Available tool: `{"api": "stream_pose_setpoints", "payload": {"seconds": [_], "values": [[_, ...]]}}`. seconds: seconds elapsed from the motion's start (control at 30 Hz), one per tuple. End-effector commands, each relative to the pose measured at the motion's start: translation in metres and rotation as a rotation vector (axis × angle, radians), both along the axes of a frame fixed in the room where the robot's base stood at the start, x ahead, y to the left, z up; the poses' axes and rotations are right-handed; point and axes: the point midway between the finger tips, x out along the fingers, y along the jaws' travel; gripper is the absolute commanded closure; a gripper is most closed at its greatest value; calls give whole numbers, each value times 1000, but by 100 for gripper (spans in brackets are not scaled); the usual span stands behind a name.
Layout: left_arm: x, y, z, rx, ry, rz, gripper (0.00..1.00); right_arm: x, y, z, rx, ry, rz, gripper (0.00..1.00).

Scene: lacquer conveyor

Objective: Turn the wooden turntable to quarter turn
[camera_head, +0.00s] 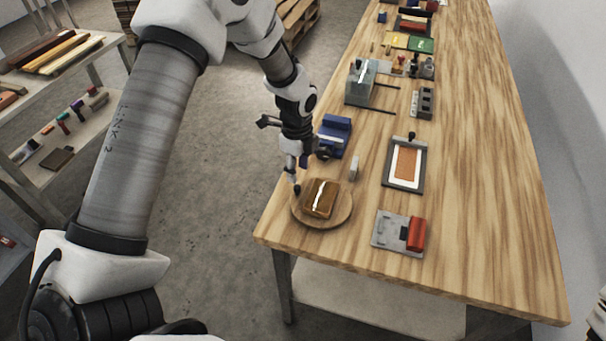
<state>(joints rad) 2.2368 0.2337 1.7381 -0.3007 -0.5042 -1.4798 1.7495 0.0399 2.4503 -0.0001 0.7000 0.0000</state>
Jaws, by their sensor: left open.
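The wooden turntable (335,217) is a round disc near the front left corner of the long wooden table (478,192). A brown block (319,199) with a white stripe sits on it. My left gripper (297,188) points down at the turntable's far left rim, beside the block. Its fingers are small in the picture and hold nothing that I can see. I cannot tell whether a fingertip touches the rim.
A blue device (334,136) stands just behind the turntable, with a small grey upright piece (353,168) beside it. A grey plate with a red block (416,234) and a framed panel (406,166) lie to the right. The table's right side is clear.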

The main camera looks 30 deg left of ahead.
Motion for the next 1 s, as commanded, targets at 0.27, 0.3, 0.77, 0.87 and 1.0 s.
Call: {"api": "stream_pose_setpoints", "payload": {"seconds": [0.27, 0.3, 0.77, 0.87, 1.0], "values": [[-1, 0, -49, 0, 3, 0, 55, 0, 0, 15, 0, -1, 0, 60], [-1, 0, -52, 0, 2, 0, 55, 0, 0, 15, 0, -1, 0, 60], [-1, 0, -57, 0, 0, 1, 100, 0, 0, 14, 0, -1, 0, 60], [-1, 0, -57, 0, 1, 1, 100, 0, 0, 14, 0, -1, 0, 60], [-1, 0, -58, 0, 2, 4, 100, 0, 0, 14, 0, -1, 0, 60]]}}
